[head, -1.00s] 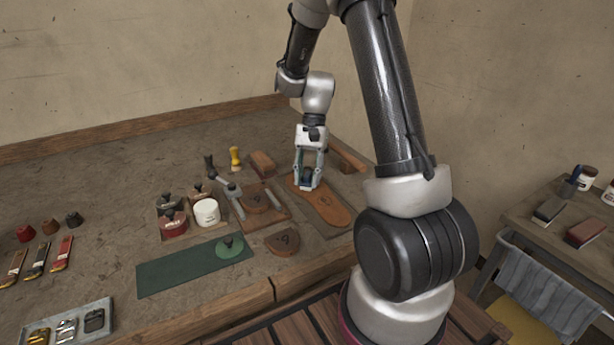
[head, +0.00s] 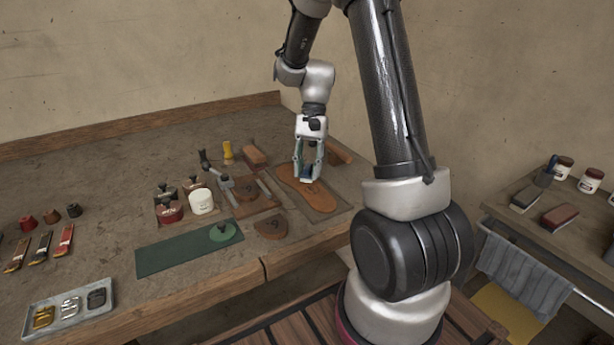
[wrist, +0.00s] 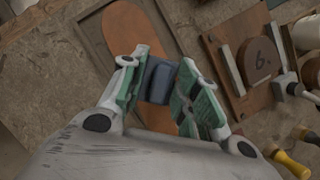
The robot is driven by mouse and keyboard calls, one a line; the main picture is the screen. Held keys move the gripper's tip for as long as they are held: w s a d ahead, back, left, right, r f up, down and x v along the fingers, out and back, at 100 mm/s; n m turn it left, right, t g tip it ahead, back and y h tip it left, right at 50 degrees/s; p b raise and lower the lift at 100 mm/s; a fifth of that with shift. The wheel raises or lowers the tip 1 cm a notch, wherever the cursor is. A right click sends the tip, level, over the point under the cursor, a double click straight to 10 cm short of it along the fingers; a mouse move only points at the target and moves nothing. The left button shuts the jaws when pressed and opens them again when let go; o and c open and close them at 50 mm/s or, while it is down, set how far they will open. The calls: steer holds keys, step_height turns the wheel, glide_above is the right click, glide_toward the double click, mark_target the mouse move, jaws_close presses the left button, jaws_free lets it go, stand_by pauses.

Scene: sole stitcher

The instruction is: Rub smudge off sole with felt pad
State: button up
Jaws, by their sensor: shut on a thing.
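An orange-brown sole (head: 318,198) lies flat on a brown board at the right of the workbench. Its rounded end also shows in the wrist view (wrist: 124,32). My gripper (head: 306,177) points down over the middle of the sole. Its fingers are shut on a dark blue block, the felt pad (wrist: 157,80), held between the green finger pads. The pad is low at the sole, but I cannot tell whether it touches it. A small dark mark beside the gripper may be the smudge; it is too small to be sure.
Left of the sole is a wooden board (head: 262,207) with a clamp and a round brown piece. Further left stand several jars (head: 202,201). A green mat (head: 165,258) with a green knobbed disc (head: 222,231) lies in front. A side table (head: 500,212) is at the right.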

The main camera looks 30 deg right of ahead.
steer(key=shift+r, duration=2.55)
steer(key=shift+w, duration=0.1)
